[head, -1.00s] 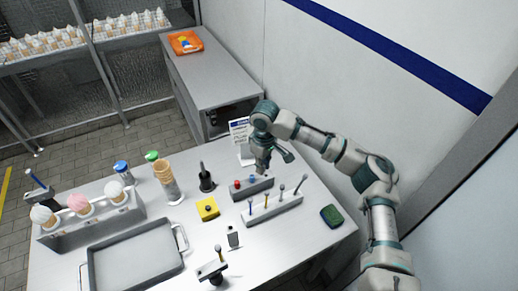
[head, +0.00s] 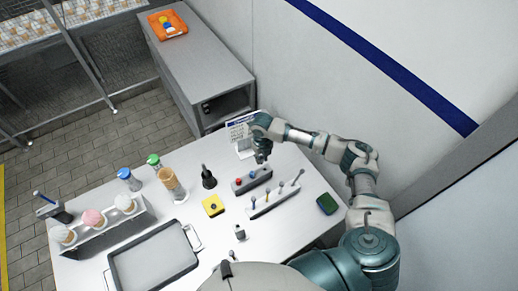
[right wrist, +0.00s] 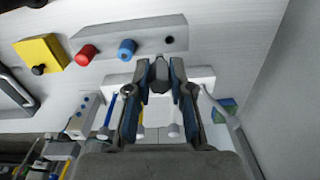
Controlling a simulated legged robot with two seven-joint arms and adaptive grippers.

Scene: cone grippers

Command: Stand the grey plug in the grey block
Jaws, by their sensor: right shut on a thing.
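The grey block (head: 254,184) lies on the table, with a red plug (head: 239,181) and a blue plug (head: 252,173) standing in it. In the right wrist view the block (right wrist: 150,45) shows the red plug (right wrist: 87,53), the blue plug (right wrist: 126,48) and an empty dark hole (right wrist: 169,40) at its right end. My right gripper (head: 262,157) is at the block's right end. It is shut on the grey plug (right wrist: 160,76), which shows between the fingertips, apart from the hole in the picture. In the head view the gripper hides the plug. My left gripper is out of view.
A pale rack (head: 275,201) with several thin tools stands just in front of the block. A yellow box (head: 213,205), a black bottle (head: 208,178), a calendar (head: 241,132) and a green sponge (head: 327,204) are around. A grey tray (head: 153,262) lies at left.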

